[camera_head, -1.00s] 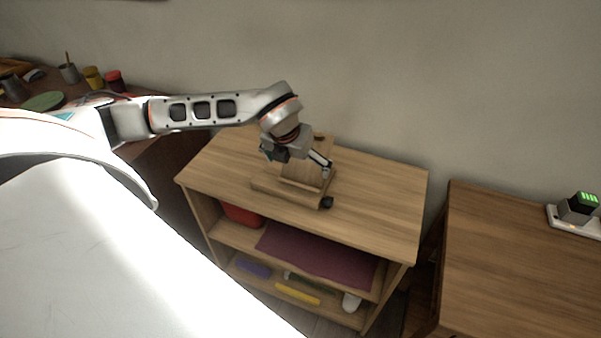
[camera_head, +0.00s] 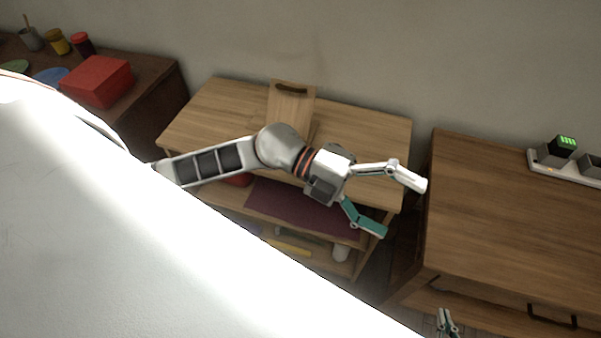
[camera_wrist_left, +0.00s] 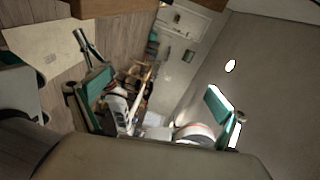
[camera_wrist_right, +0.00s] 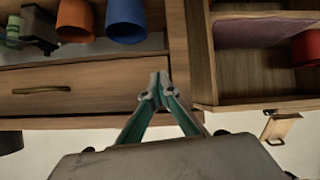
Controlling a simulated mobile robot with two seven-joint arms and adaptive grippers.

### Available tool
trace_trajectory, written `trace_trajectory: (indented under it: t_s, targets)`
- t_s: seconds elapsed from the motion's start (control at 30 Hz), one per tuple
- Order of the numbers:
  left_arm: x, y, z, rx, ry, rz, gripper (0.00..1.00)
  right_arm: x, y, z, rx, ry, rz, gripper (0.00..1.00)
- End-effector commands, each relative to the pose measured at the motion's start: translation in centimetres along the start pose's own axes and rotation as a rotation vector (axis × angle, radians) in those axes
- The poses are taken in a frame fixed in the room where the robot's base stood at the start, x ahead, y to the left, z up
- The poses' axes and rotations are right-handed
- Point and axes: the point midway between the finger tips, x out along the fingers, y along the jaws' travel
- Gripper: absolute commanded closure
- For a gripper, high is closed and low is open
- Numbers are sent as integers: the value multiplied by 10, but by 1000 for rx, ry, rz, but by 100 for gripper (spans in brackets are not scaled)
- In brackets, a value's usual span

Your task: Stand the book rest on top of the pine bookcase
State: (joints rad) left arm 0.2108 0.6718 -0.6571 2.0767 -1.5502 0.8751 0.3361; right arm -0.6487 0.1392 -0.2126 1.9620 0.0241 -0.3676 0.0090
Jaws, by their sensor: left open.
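The book rest (camera_head: 290,104), a wooden board with a dark handle slot near its top, stands upright on top of the pine bookcase (camera_head: 222,112), towards the back wall. Its lower part is hidden behind my left arm. A board with a dark handle, which looks like the book rest (camera_wrist_right: 283,127), also shows in the right wrist view. My left gripper (camera_head: 402,208) is open and empty, in front of the bookcase's right end and apart from the book rest. My right gripper (camera_head: 447,322) is low at the bottom edge, its fingertips together with nothing visible between them.
A brown drawer cabinet (camera_head: 500,200) stands to the right, with a white strip carrying a green-lit device (camera_head: 557,150). A desk on the left holds a red box (camera_head: 98,80) and pots. The bookcase shelves hold a purple mat (camera_head: 300,208) and small items.

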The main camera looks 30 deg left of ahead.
Motion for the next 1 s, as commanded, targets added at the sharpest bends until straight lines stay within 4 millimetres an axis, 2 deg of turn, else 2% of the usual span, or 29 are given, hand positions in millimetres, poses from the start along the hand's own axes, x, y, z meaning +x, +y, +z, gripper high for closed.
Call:
trace_trajectory:
  t_s: [0.03, 0.1, 0.17, 0.23, 0.27, 0.33, 0.37, 0.43, 0.47, 0.5, 0.6, 0.7, 0.83, 0.9, 1.0]
  targets:
    - [5, -12, 4, -81, -46, -125, 0, 0, 0, 0, 0, 1, 0, 100]
    - [1, -26, 19, -189, -135, -280, 0, 0, 0, -1, 0, 1, 0, 100]
    - [-8, -28, 36, -292, -228, -397, 0, 0, 0, -1, 0, 2, 0, 100]
    - [-25, -20, 59, -424, -353, -514, 0, 0, 0, -1, 0, 2, 0, 100]
    - [-34, -11, 69, -484, -410, -555, 0, 0, 0, -1, 0, 2, 0, 100]
    - [-55, 18, 89, -634, -553, -636, 0, 0, 0, -1, 0, 2, 0, 100]
    - [-65, 36, 95, -703, -617, -662, 0, 0, 0, -1, 0, 2, 0, 100]
    - [-88, 83, 104, -867, -767, -703, 0, 0, 0, -1, 0, 2, 0, 100]
    - [-97, 106, 103, -940, -829, -713, 0, 0, 0, -1, 0, 2, 0, 100]
    - [-108, 139, 100, -1036, -910, -718, 0, 0, 0, -1, 0, 2, 0, 100]
    - [-128, 208, 80, -1241, -1067, -704, 0, 0, 0, -1, 0, 1, 0, 100]
    - [-138, 259, 55, -1394, -1170, -672, 0, 0, 0, -1, 0, 1, 0, 100]
    - [-143, 297, 29, -1516, -1241, -640, 0, 0, 0, 0, 0, 0, 0, 100]
    - [-144, 306, 22, -1548, -1257, -630, 0, 0, 0, 0, 0, 0, 0, 100]
    - [-144, 310, 19, -1561, -1264, -625, 0, 0, 0, 1, 0, -1, 0, 100]
